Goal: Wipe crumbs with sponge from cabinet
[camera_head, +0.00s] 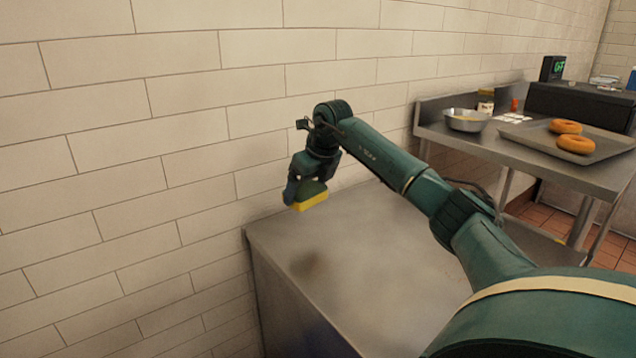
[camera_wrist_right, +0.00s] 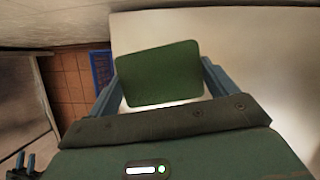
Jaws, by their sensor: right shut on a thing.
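My right gripper (camera_head: 297,190) is shut on a sponge (camera_head: 311,201), yellow below and green above. It holds the sponge above the far left part of the cabinet top (camera_head: 350,270), near the tiled wall. In the right wrist view the sponge's green face (camera_wrist_right: 158,74) sits between the two blue-grey fingers of the right gripper (camera_wrist_right: 160,85). The cabinet is grey metal with a flat top. A dark blurred patch shows on its front left part; I cannot tell whether it is crumbs or a shadow. No separate crumbs can be made out. My left gripper is not in view.
A white tiled wall (camera_head: 150,130) runs along the left and back. At the right stands a steel table (camera_head: 600,178) with a bowl (camera_head: 466,120) and a tray holding two bagels (camera_head: 575,146). My right arm spans the space above the cabinet's right side.

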